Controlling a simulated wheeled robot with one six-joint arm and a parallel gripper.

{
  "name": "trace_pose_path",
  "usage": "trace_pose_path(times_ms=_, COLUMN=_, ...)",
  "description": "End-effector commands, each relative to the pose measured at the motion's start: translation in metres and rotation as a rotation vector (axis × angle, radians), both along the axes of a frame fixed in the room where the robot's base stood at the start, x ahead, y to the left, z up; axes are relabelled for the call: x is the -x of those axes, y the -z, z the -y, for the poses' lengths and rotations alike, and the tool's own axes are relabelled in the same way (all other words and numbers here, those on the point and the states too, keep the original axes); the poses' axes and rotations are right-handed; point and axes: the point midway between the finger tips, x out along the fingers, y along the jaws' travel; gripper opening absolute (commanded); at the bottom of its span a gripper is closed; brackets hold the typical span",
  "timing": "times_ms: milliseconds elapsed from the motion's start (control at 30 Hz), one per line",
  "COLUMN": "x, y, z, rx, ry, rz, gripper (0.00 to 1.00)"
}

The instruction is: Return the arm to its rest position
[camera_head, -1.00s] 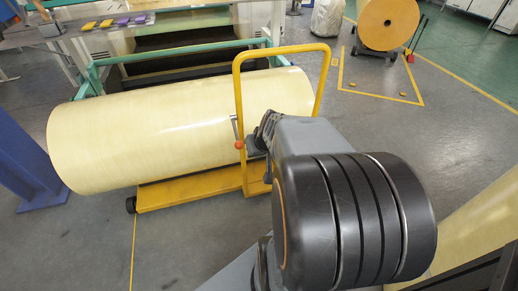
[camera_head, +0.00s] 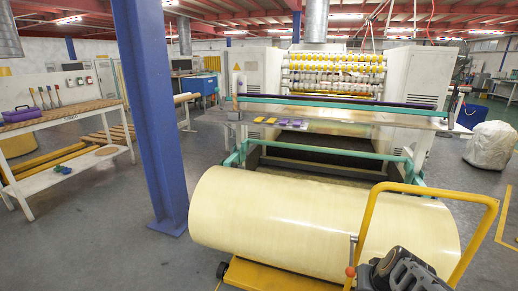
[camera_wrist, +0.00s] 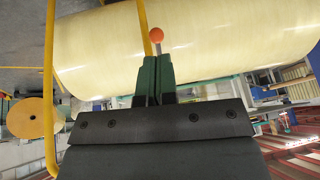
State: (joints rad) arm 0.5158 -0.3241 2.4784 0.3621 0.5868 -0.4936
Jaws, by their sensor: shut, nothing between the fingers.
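My gripper (camera_wrist: 153,76) is shut and empty in the wrist view, its dark green fingers together. In the head view my gripper (camera_head: 388,266) shows at the bottom right edge, beside the yellow cart's handle frame (camera_head: 369,215). A lever with an orange ball (camera_wrist: 156,35) lies just beyond the fingertips in the wrist view; I cannot tell whether they touch. The same orange ball (camera_head: 350,271) shows just left of the gripper in the head view. The large pale yellow roll (camera_head: 310,225) lies on the cart behind it. Most of my arm is out of the head view.
The cart's yellow base (camera_head: 270,277) and handle frame stand close to my gripper. A blue column (camera_head: 150,120) rises left of the roll. A machine with a long table (camera_head: 345,115) stands behind. A white covered bundle (camera_head: 490,146) sits on the right. Grey floor is open at left.

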Motion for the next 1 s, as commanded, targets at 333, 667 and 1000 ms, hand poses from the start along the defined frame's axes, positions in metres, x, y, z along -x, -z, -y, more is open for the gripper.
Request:
trace_pose_path(times_ms=333, x=0.015, y=-0.176, z=-0.083, rx=0.014, ry=-0.190, rz=-0.090, gripper=0.00)
trace_pose_path(times_ms=667, x=0.037, y=-0.260, z=-0.119, rx=0.059, ry=-0.267, rz=-0.146, gripper=0.00)
trace_pose_path(times_ms=1000, x=0.043, y=-0.274, z=-0.125, rx=0.075, ry=-0.279, rz=-0.157, gripper=0.00)
